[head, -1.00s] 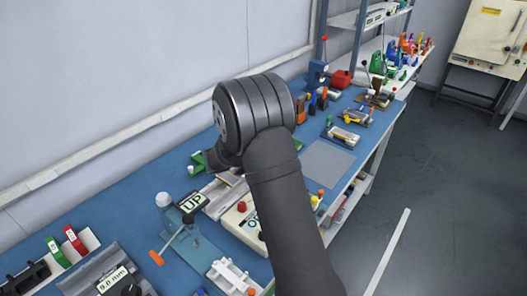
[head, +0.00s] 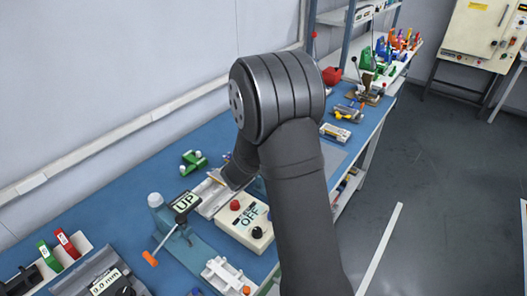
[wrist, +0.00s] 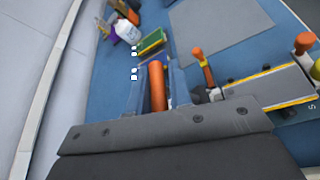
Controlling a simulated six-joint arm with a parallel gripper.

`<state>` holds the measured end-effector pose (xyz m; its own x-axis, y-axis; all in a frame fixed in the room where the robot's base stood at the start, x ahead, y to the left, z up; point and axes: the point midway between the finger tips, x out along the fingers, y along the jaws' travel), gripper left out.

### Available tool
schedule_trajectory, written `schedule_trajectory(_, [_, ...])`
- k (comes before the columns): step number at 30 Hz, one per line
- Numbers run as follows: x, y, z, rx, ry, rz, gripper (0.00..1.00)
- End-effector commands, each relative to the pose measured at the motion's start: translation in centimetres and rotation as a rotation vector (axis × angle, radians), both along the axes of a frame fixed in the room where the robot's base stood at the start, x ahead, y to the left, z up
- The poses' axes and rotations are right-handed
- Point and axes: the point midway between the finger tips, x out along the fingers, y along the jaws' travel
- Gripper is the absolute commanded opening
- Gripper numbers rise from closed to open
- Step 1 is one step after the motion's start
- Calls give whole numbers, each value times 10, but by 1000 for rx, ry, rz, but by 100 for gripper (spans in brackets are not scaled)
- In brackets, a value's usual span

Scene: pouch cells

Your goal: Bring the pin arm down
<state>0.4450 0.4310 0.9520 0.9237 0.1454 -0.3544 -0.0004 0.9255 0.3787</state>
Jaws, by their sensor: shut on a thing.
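The bench device with the "UP" sign (head: 186,202) stands on the blue bench in the head view. It has a pale round knob (head: 155,200) and a lever with an orange end (head: 150,258). I cannot tell which part is the pin arm. In the wrist view my gripper (wrist: 157,85) is shut on an orange cylinder (wrist: 157,88), which lies lengthwise between the fingers. In the head view my own arm largely hides the gripper, so its distance from the "UP" device is unclear.
A white box marked "OFF" (head: 247,214) stands right of the "UP" device. A green clamp (head: 194,162) lies behind it. A "9.0 mm" fixture (head: 107,281) is at lower left. An orange-handled tool (wrist: 203,68) is close right of the gripper. A grey mat (wrist: 215,30) lies beyond.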

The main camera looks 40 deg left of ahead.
Motion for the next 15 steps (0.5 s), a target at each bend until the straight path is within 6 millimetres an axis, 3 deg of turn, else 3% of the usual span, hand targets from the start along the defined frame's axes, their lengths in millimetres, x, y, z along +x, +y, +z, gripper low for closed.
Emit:
schedule_trajectory(2, [-2,-8,-4,63,6,3,0])
schedule_trajectory(15, [-2,-39,-21,55,7,3,0])
